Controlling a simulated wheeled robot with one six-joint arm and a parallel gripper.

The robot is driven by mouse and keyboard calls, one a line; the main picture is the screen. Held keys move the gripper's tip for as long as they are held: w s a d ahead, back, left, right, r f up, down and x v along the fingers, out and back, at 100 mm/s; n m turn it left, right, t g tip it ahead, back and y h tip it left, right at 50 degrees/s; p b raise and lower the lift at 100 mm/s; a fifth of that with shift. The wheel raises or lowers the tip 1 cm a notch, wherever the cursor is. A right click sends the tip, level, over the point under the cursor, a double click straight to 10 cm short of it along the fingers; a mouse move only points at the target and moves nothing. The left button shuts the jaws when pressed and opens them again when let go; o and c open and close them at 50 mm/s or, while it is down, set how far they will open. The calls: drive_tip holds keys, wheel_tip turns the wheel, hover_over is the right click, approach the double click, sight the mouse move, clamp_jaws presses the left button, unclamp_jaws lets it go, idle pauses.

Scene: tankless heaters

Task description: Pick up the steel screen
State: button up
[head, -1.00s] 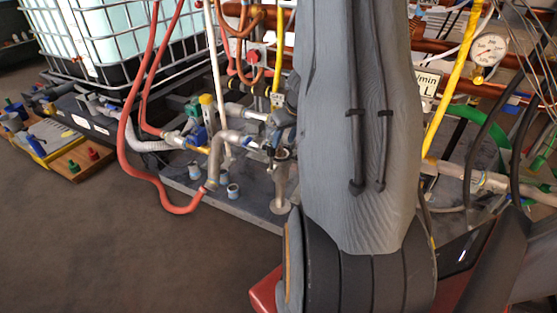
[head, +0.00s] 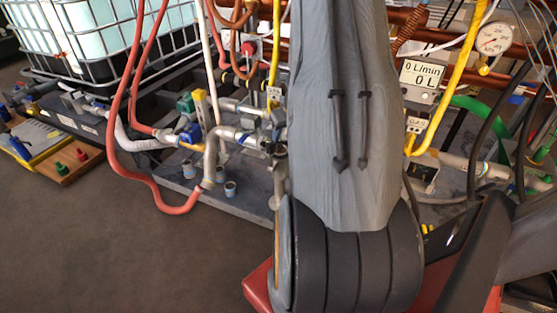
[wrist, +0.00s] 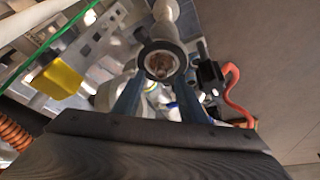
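I cannot clearly make out the steel screen in either view. In the wrist view, my gripper (wrist: 160,98) has its two blue-grey fingers spread apart, with nothing visibly held between them. Just beyond the fingertips is the round open end of a pale pipe fitting (wrist: 161,62), with a brownish inside. Whether the screen is in that opening I cannot tell. White and blue fittings show behind and between the fingers. In the head view my own arm hides the middle of the scene, and the gripper does not show.
A yellow block (wrist: 57,79) and an orange-red hose (wrist: 236,95) flank the gripper. In the head view, a grey base plate (head: 170,182) bears pipes, valves and small cups (head: 230,188). A red hose (head: 127,120), caged tank (head: 95,45) and gauge (head: 493,39) stand around; floor at lower left is clear.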

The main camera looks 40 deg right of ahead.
sight(280, 143)
drive_tip(key=x, duration=0.3)
drive_tip(key=shift+a+f+b, duration=0.1)
drive_tip(key=shift+b, duration=0.2)
drive_tip(key=shift+w, duration=0.1)
drive_tip(key=shift+c, duration=0.2)
clamp_jaws()
